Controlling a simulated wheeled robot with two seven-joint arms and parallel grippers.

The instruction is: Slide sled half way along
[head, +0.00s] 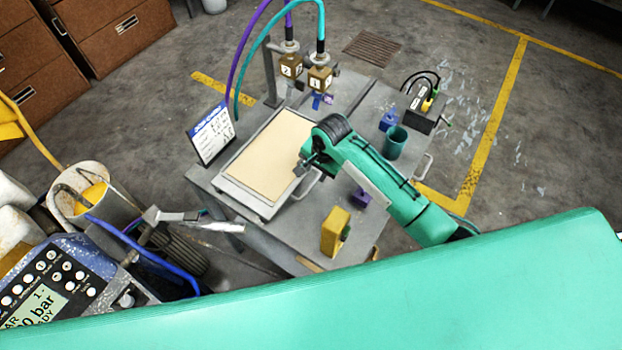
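The sled (244,203) looks like a shallow grey tray with a cream board (270,157) lying in it. It sits on a grey metal table, and a bar handle (308,187) sticks out at its right side. My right gripper (301,170) is at the sled's right edge, just above the handle. Its fingers are small and dark here, and I cannot tell whether they are closed or touch the handle. My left gripper is not in view.
Two spray heads marked 2 (291,66) and 1 (319,79) stand at the sled's far end, with purple and teal hoses. A sign (212,132) stands left. A yellow block (335,232), a purple block (361,198) and a green cup (394,143) are on the right.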

